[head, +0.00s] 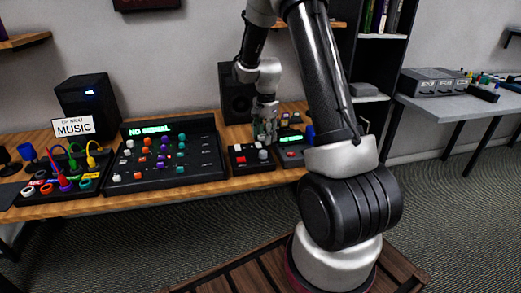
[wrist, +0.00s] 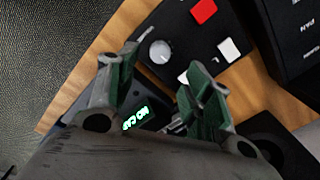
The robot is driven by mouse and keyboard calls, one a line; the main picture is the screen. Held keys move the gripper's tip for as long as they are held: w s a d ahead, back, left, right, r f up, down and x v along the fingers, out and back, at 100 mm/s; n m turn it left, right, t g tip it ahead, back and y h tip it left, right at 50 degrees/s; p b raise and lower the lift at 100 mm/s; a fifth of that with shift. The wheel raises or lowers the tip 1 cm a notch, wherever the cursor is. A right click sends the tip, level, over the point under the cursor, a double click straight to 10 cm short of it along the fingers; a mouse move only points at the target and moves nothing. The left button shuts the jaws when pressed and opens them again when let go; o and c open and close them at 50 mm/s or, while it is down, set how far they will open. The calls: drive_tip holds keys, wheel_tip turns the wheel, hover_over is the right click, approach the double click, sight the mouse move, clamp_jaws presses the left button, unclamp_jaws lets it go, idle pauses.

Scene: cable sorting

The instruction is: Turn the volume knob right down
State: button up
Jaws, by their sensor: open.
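A grey round knob (wrist: 160,51) with a light pointer mark sits on a small black panel (wrist: 187,40); in the head view the knob (head: 262,154) is at the panel's front right. Any label or scale at the knob is too small to read. My gripper (wrist: 165,68) is open and empty, with its green-padded fingers spread above the panel's edge. The knob appears just past the fingertips, closer to the left finger, and nothing is gripped. In the head view my gripper (head: 265,127) hangs over the back right part of the panel.
The panel also has a red button (wrist: 203,11) and white buttons (wrist: 229,50). A large mixing console (head: 168,160) stands left and a device with a green display (head: 292,146) right. A black speaker (head: 237,95) stands behind. Wooden table shows in the gaps.

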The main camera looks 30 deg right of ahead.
sight(264, 152)
wheel_tip(264, 152, down, 8)
drive_tip(key=shift+w+r, duration=0.1)
drive_tip(key=shift+w, duration=0.05)
idle(0.3)
drive_tip(key=c, duration=1)
